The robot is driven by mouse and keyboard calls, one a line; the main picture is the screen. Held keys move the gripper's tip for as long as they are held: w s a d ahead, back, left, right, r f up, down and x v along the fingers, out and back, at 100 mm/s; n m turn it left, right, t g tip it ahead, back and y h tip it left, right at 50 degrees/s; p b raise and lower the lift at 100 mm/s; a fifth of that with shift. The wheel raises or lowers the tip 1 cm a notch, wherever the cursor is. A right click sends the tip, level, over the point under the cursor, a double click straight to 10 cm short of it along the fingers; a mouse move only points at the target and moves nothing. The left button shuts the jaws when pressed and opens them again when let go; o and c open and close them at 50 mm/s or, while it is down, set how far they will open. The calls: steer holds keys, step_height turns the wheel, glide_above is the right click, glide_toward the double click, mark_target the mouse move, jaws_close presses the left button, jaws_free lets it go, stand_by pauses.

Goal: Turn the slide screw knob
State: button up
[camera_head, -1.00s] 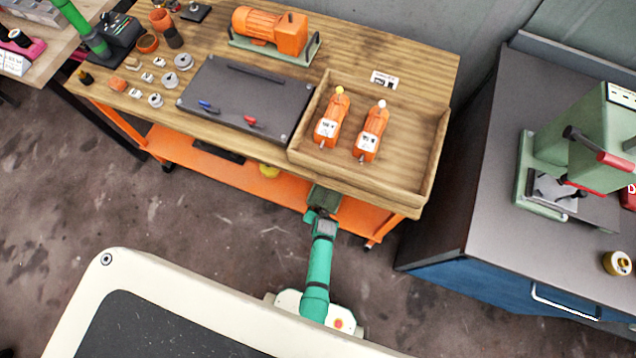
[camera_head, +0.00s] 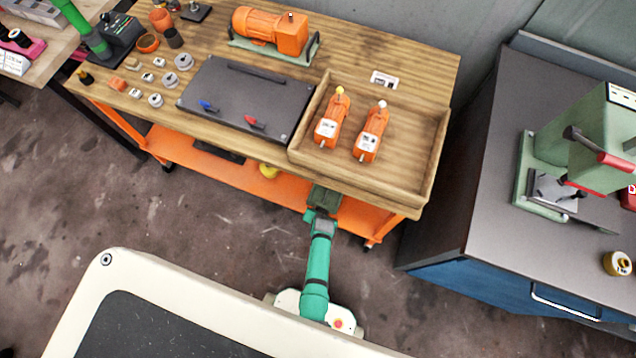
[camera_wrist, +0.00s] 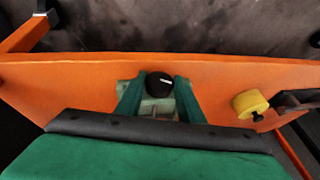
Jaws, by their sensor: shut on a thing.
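The knob (camera_wrist: 159,84) is a black round knob with a small pale mark on its face. It sits on a pale green-grey block (camera_wrist: 152,106) at the orange lower shelf in the wrist view. My gripper (camera_wrist: 160,81) has its two green fingers on either side of the knob and is shut on it; the lower part of the knob's mount is partly hidden. In the head view the dark green block (camera_head: 325,196) shows under the bench's front edge, with the end of my green arm at it. The knob itself is hidden there.
A yellow round part (camera_wrist: 250,103) sits right of the knob. Above is the wooden bench (camera_head: 420,72) with a tray (camera_head: 432,150) holding two orange units. A grey cabinet (camera_head: 490,165) stands to the right. The floor (camera_head: 200,215) left of my arm is clear.

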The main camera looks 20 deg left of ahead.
steer(key=shift+a+h, duration=0.15)
steer(key=shift+h, duration=0.15)
steer(key=shift+w+a+r+n+h, duration=0.1)
steer(key=shift+a+n+h, duration=0.1)
steer(key=shift+h, duration=0.65)
steer(key=shift+a+n+h, duration=0.1)
steer(key=shift+n+h, duration=0.1)
steer(key=shift+h, duration=1.25)
steer(key=o, duration=1.1)
steer(key=shift+c, duration=0.2)
